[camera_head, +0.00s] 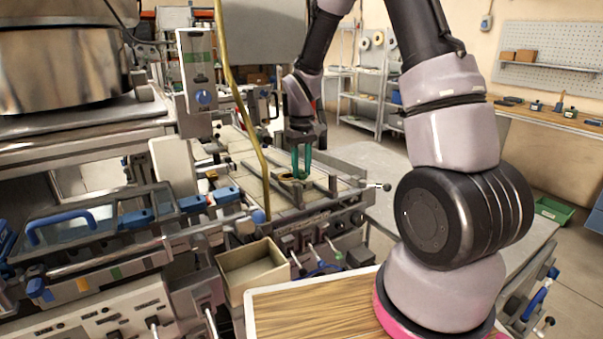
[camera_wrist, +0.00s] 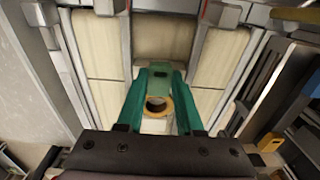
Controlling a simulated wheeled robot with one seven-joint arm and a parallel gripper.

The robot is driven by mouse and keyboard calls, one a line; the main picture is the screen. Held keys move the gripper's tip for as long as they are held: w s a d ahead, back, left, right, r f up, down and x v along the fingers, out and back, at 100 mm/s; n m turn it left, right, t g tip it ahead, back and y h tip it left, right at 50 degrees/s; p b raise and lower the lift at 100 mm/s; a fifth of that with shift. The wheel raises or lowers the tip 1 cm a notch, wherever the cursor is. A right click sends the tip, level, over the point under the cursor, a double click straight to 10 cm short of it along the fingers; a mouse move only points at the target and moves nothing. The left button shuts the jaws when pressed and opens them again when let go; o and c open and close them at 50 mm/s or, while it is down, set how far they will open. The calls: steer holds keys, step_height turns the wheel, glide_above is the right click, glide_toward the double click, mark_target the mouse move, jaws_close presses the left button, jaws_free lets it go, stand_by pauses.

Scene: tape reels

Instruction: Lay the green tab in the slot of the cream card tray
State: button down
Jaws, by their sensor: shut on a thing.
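My gripper (camera_head: 301,165) has teal fingers pointing down, low over a machine bed with cream panels and metal rails. In the wrist view my gripper (camera_wrist: 158,88) is shut on the green tab (camera_wrist: 158,77), a pale green piece between the fingertips. A tan-yellow ring (camera_wrist: 157,106) shows between the fingers, nearer the wrist; whether it touches the tab I cannot tell. Cream panels (camera_wrist: 162,38) lie beyond the fingertips, split by metal rails. I cannot make out the slot or tell which cream part is the card tray. The tab's underside is hidden.
An open cream box (camera_head: 262,281) stands in front of the bed, beside a wood-topped surface (camera_head: 315,310). A yellow-brown upright tube (camera_head: 240,110) rises left of my gripper. Blue-handled machinery (camera_head: 135,218) crowds the left. A grey table (camera_head: 370,160) lies behind right.

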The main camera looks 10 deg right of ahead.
steer(key=shift+f, duration=0.65)
steer(key=shift+s+f, duration=0.1)
steer(key=shift+f, duration=0.5)
steer(key=c, duration=0.6)
jaws_free()
steer(key=shift+o, duration=0.2)
